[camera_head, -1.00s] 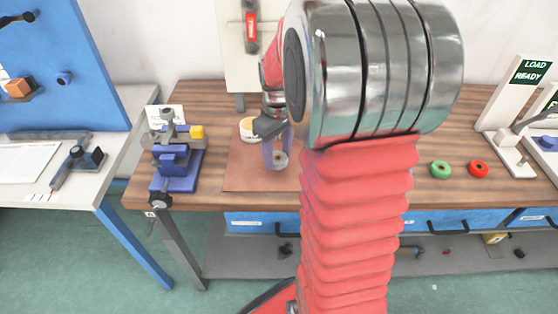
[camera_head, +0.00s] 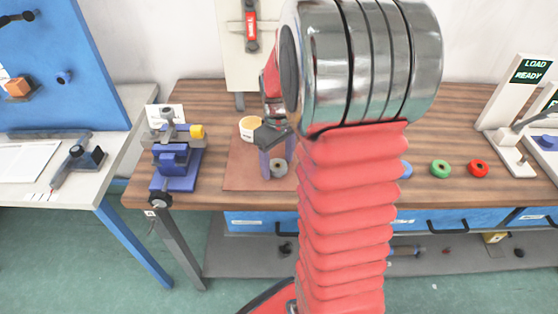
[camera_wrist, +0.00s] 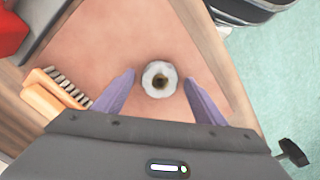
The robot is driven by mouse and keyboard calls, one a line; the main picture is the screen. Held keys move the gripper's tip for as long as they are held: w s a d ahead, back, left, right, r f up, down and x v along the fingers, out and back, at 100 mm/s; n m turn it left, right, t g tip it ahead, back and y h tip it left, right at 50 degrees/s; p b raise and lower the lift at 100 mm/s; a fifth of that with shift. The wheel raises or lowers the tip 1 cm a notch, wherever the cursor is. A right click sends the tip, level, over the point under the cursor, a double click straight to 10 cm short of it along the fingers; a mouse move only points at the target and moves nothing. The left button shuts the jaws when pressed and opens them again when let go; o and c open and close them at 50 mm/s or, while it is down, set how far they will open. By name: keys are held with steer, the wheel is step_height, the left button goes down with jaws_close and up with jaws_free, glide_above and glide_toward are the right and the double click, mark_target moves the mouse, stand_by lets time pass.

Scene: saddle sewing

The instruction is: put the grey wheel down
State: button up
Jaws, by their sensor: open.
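The grey wheel (camera_wrist: 159,79) lies flat on the brown mat (camera_wrist: 120,30) in the wrist view, its dark centre hole facing up. My gripper (camera_wrist: 159,92) is open, with one purple finger on each side of the wheel and a visible gap to both. In the head view the grey wheel (camera_head: 278,168) shows between the fingers of my gripper (camera_head: 277,162), near the front part of the mat (camera_head: 240,178). My arm hides the right part of the mat in the head view.
A brush (camera_wrist: 55,92) lies left of the fingers. A blue vise-like fixture (camera_head: 175,160) stands left of the mat. A blue wheel (camera_head: 406,169), a green wheel (camera_head: 440,169) and a red wheel (camera_head: 478,169) lie to the right on the wooden bench (camera_head: 450,125).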

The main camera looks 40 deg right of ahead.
steer(key=shift+r, duration=0.15)
step_height(320, 180, up, 12)
stand_by(0.7)
steer(key=shift+s, duration=0.15)
stand_by(0.6)
